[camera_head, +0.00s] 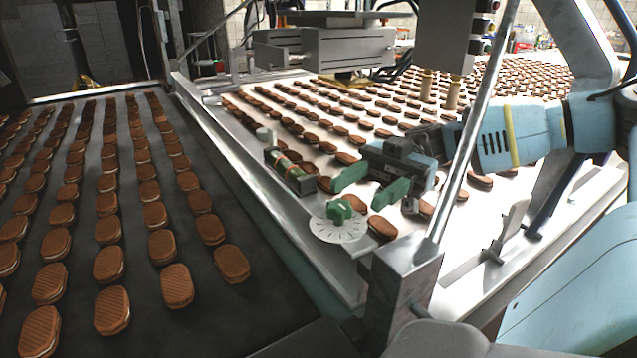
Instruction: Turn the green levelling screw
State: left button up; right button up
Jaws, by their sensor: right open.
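The green levelling screw (339,211) is a knob on a white graduated dial (337,230), mounted on the metal rail between the dark belt and the white conveyor. My right gripper (362,190) reaches in from the right, its green-tipped fingers spread apart. It is just behind and to the right of the screw, with nothing seen between the fingers. The fingers appear clear of the screw, though the exact gap is hard to judge. My left gripper is not in view.
Brown sandwich biscuits lie in rows on the dark belt (215,290) and the white conveyor. A slanted metal post (470,125) stands close to my right arm, in front of it.

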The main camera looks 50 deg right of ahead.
aim_at(327, 207)
jog(key=shift+w+a, duration=0.15)
jog(key=shift+a, duration=1.8)
jog(key=shift+w+a, duration=0.1)
jog(key=shift+a, duration=1.8)
jog(key=c, duration=1)
jog(key=shift+o, duration=0.2)
jog(key=m+t+h+p, duration=0.1)
jog(key=m+t, duration=0.1)
jog(key=t, duration=0.1)
jog(key=m+t+h+p, duration=0.1)
jog(key=m+t, duration=0.1)
jog(key=t, duration=0.1)
jog(key=w+m+t+h+p, duration=0.1)
jog(key=m+t+p, duration=0.1)
jog(key=t, duration=0.1)
jog(key=shift+w+d+m+t, duration=0.1)
jog(key=shift+d+m+t, duration=0.1)
jog(key=shift+m+t, duration=0.15)
jog(key=shift+w+d+m+t+h+b, duration=0.1)
jog(key=shift+m+t+h+b, duration=0.2)
jog(key=shift+m+t+h, duration=0.5)
